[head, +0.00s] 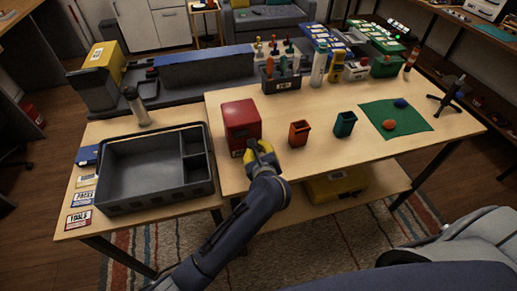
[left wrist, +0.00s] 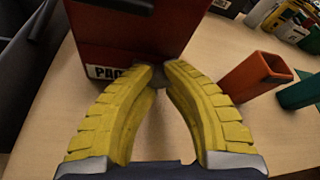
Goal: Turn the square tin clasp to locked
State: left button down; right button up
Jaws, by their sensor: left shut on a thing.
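The red square tin (head: 240,118) stands on the wooden table near its front left. In the left wrist view the tin (left wrist: 135,38) fills the upper middle, with a white label at its lower left. My left gripper (head: 258,147) is at the tin's front face, toward its lower right. Its yellow fingers (left wrist: 160,70) are closed at the tips around a small grey piece, which looks like the clasp (left wrist: 160,77). The fingers hide most of the clasp, so its angle cannot be told. My right gripper is not in view.
An orange cup (head: 299,133) and a teal cup (head: 345,124) stand right of the tin. A grey divided tray (head: 155,205) lies to the left. A green mat (head: 420,123) is at the right.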

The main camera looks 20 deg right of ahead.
pick_arm(q)
jog(key=shift+r, duration=0.1)
jog(key=c, duration=1.2)
grip_release()
jog(key=shift+c, duration=0.2)
jog(key=shift+v, duration=3.75)
